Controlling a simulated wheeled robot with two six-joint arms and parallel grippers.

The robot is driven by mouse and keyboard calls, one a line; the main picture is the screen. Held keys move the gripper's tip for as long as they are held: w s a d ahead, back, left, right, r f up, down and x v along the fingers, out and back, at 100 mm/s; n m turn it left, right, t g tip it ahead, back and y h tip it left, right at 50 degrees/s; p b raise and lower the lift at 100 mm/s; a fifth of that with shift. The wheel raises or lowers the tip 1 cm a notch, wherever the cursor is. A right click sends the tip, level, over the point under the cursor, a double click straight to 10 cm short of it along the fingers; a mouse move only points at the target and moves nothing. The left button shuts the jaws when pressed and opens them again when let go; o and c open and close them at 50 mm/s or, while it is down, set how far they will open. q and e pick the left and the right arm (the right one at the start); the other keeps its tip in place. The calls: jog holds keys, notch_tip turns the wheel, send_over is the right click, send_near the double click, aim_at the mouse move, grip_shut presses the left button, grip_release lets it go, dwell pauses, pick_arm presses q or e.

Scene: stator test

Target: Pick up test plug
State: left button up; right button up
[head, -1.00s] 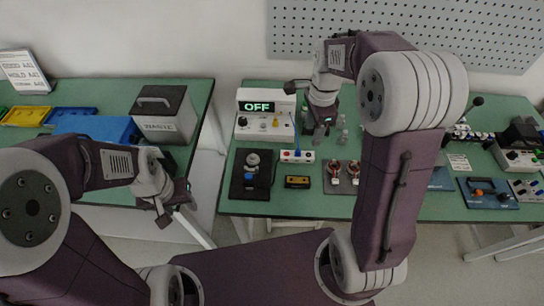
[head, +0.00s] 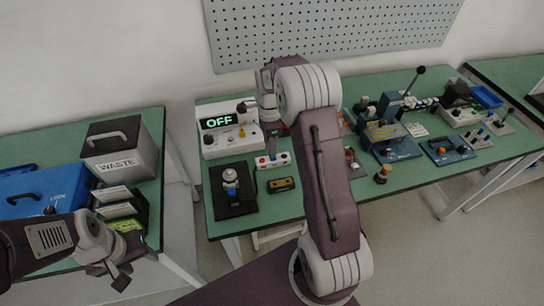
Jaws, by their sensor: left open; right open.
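A small white box (head: 265,163) with a red knob sits on the green table in front of the tester marked OFF. A dark, upright piece behind it may be the test plug, but it is too small to tell. My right gripper (head: 275,131) is open and points down just behind the white box, right of the tester (head: 222,140). Its fingertips are partly hidden, and I cannot tell whether it touches anything. My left gripper (head: 120,279) is open and empty, low at the left, in front of the left table's edge.
A black plate with a silver and blue fixture (head: 231,190) and a yellow-black block (head: 281,185) lie in front. A waste box (head: 120,150) and a blue bin (head: 40,190) stand on the left table. My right arm hides the table's middle.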

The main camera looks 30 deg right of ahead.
jog(key=shift+d+f, duration=0.2)
jog(key=shift+f, duration=0.15)
jog(key=f, duration=0.4)
jog(key=shift+s+d, duration=0.15)
jog(key=shift+s, duration=0.05)
jog(key=shift+w+f, duration=0.1)
jog(key=shift+f, duration=0.15)
grip_shut()
jog(key=shift+r, duration=0.1)
jog(key=r, duration=0.4)
jog(key=shift+d+r, duration=0.2)
jog(key=shift+d, duration=0.05)
jog(key=s+d+r, duration=0.5)
jog(key=d+r, duration=0.1)
jog(key=d, duration=0.3)
jog(key=shift+s+d+r, duration=0.25)
jog(key=shift+s+d, duration=0.1)
jog(key=shift+s, duration=0.05)
